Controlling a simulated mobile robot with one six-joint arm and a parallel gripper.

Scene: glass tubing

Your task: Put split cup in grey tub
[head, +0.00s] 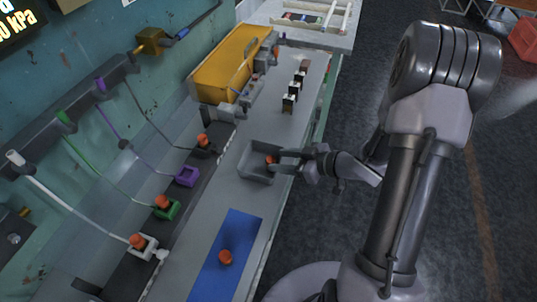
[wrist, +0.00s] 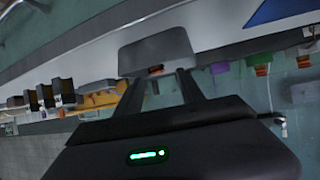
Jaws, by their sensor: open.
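The grey tub (head: 247,174) stands on the light bench top. An orange cup (head: 270,159) is inside it at its right side; whether it is split is too small to tell. My gripper (head: 285,160) is open at the tub's right edge, its fingers close to this cup. In the wrist view, the tub (wrist: 157,46) lies ahead of my gripper (wrist: 160,76), and a bit of the orange cup (wrist: 155,69) shows between the spread fingertips. The fingers do not appear closed on it. Part of the cup is hidden.
The purple holder (head: 187,177) is empty. Orange cups sit at the black (head: 203,140), green (head: 162,202) and white (head: 137,240) holders. Another orange cup (head: 225,257) stands on the blue mat (head: 236,230). Several small dark items (head: 290,102) stand behind the tub. Bench between tub and mat is clear.

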